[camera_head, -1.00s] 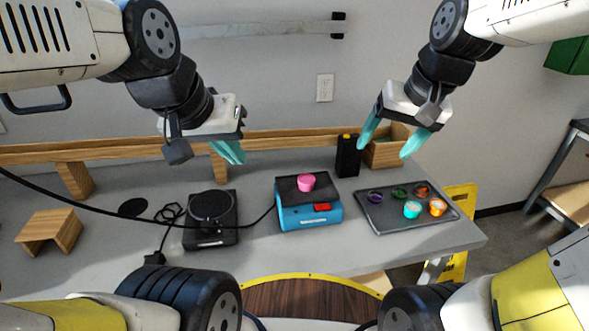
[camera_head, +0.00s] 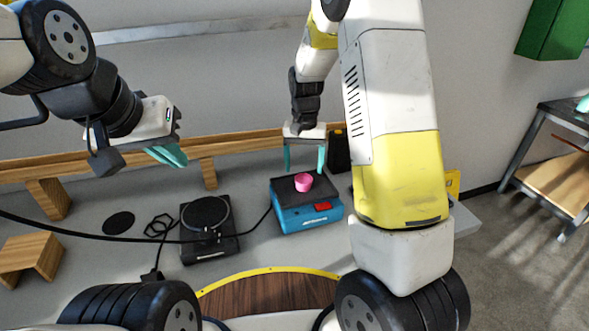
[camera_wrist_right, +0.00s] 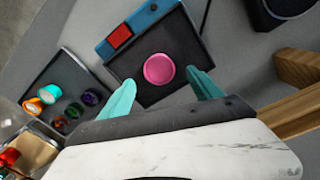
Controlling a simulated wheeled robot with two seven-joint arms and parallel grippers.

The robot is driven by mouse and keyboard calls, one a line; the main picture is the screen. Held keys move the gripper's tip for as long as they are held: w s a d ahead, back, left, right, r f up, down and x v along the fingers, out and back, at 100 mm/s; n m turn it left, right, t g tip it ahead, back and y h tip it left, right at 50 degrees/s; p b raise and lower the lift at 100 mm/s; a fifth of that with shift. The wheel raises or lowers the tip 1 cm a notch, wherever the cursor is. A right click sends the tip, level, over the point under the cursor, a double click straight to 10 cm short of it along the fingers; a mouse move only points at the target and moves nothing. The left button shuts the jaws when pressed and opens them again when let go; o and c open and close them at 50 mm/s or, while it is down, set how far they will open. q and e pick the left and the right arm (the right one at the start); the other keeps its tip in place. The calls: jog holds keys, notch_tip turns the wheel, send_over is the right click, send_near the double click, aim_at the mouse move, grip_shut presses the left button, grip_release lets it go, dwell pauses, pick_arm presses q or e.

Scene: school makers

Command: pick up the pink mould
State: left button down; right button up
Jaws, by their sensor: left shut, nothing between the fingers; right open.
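The pink mould (camera_head: 303,182) is a small round cup on the dark top of a blue device (camera_head: 307,216) with a red switch. It also shows in the right wrist view (camera_wrist_right: 159,69), between and beyond the fingertips. My right gripper (camera_head: 304,170) is open with teal fingers, just behind the mould in the head view. In the right wrist view the right gripper (camera_wrist_right: 160,92) has a finger on either side of the mould's line, apart from it. My left gripper (camera_head: 172,157) is shut and empty, held above the bench at the left.
A black turntable-like device (camera_head: 208,226) stands left of the blue device. A wooden stand (camera_head: 30,258) is further left. A dark tray (camera_wrist_right: 62,92) holds several small cups; my right arm hides it in the head view. A black box (camera_head: 339,152) stands behind.

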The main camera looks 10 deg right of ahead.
aim_at(304, 178)
notch_tip(304, 178, down, 5)
jog(key=shift+s+f, duration=0.15)
jog(key=shift+f, duration=0.05)
jog(key=shift+c, duration=0.4)
grip_shut()
jog(key=shift+r, duration=0.1)
